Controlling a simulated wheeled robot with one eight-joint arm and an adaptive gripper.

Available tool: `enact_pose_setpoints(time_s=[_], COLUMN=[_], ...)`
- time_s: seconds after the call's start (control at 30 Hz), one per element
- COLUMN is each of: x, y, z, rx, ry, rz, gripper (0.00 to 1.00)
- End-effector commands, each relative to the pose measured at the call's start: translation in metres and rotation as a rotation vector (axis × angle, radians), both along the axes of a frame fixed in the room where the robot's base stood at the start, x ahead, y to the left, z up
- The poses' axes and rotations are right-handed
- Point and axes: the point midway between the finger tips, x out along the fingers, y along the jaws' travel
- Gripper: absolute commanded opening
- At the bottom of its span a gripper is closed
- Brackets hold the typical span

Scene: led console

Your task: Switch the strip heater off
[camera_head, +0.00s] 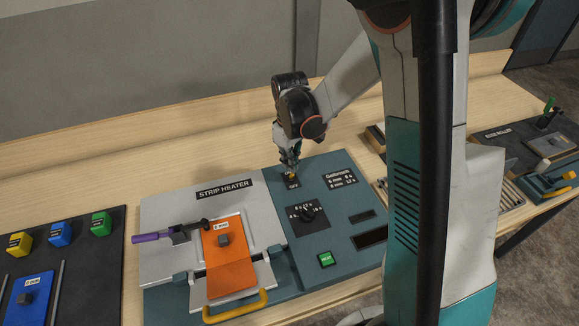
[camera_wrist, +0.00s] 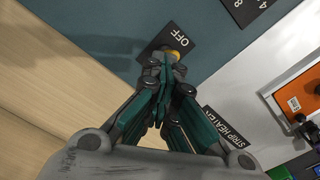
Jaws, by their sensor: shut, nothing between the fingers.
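The strip heater (camera_head: 165,218) is a console with a light grey plate on the left and a teal control panel (camera_head: 325,185) on the right. A black OFF label (camera_head: 293,184) lies near the panel's back left corner, with a small yellow-orange part (camera_head: 291,177) at it. In the wrist view the yellow part (camera_wrist: 174,53) shows just beyond my fingertips, partly covered by them, beside the OFF label (camera_wrist: 182,42). My gripper (camera_head: 290,170) is shut and empty, pointing down at the yellow part. I cannot tell whether it touches.
An orange sheet (camera_head: 228,270) with a grey knob, a purple-handled tool (camera_head: 152,238) and a yellow handle (camera_head: 236,307) are on the left. Colored blocks (camera_head: 60,234) stand farther left.

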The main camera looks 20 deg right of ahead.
Motion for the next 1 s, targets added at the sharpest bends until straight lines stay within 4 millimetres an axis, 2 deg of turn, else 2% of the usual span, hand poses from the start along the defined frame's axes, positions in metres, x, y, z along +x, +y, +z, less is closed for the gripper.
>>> enact_pose_setpoints(time_s=[0.37, 1.0], x=[0.003, 0.007], y=[0.0, 0.0], z=[0.004, 0.052], rx=[-0.001, 0.0], ry=[-0.005, -0.002], rz=[0.0, 0.0], gripper=[0.0, 0.0])
